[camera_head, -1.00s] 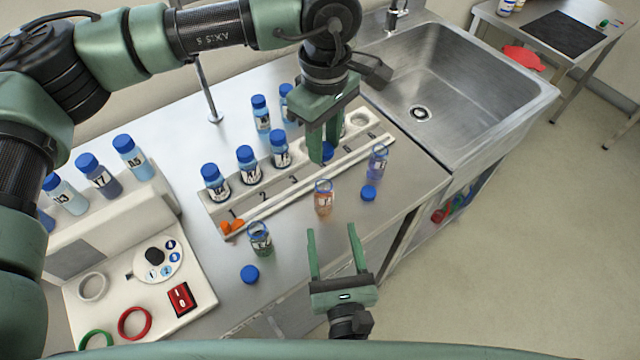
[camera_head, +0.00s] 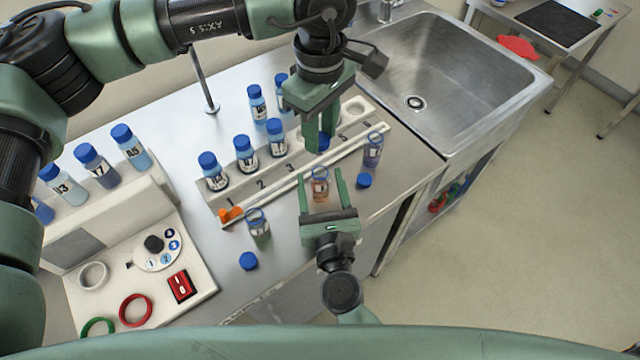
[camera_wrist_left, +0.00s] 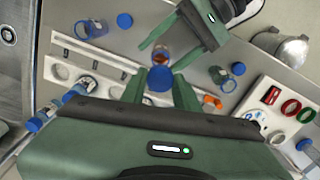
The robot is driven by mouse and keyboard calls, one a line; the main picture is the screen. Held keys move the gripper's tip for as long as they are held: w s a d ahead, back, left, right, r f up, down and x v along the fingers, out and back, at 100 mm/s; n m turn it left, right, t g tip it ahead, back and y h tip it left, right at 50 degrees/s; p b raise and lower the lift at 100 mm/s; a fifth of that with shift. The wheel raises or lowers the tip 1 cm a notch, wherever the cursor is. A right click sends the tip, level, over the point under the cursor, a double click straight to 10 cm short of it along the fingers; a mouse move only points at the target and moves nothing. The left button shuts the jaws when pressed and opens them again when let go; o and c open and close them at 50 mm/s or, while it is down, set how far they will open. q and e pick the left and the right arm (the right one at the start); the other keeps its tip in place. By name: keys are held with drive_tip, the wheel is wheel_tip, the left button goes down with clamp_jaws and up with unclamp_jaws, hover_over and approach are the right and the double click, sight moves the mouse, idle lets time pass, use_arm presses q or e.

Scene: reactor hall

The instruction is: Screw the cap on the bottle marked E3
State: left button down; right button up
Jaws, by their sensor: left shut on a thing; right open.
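A small open bottle with orange contents (camera_head: 320,186) stands upright on the counter in front of the rack; its label is too small to read for certain. My right gripper (camera_head: 320,174) is open, its fingers either side of this bottle; a gap shows between the jaws. My left gripper (camera_head: 319,150) points down beyond the bottle, over the rack, shut on a blue cap (camera_head: 323,142). The cap also shows between the left fingers in the left wrist view (camera_wrist_left: 160,84), with the orange bottle (camera_wrist_left: 162,57) just past it. Whether cap and bottle are level cannot be told.
An open green bottle (camera_head: 259,229) and open purple bottle (camera_head: 373,150) stand nearby, with loose blue caps (camera_head: 249,261) (camera_head: 364,181) beside them. The numbered rack (camera_head: 240,198) holds several capped bottles. A sink (camera_head: 440,85) is at right.

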drive_tip(key=shift+w+a, duration=0.1)
drive_tip(key=shift+w, duration=0.55)
clamp_jaws()
idle(1.0)
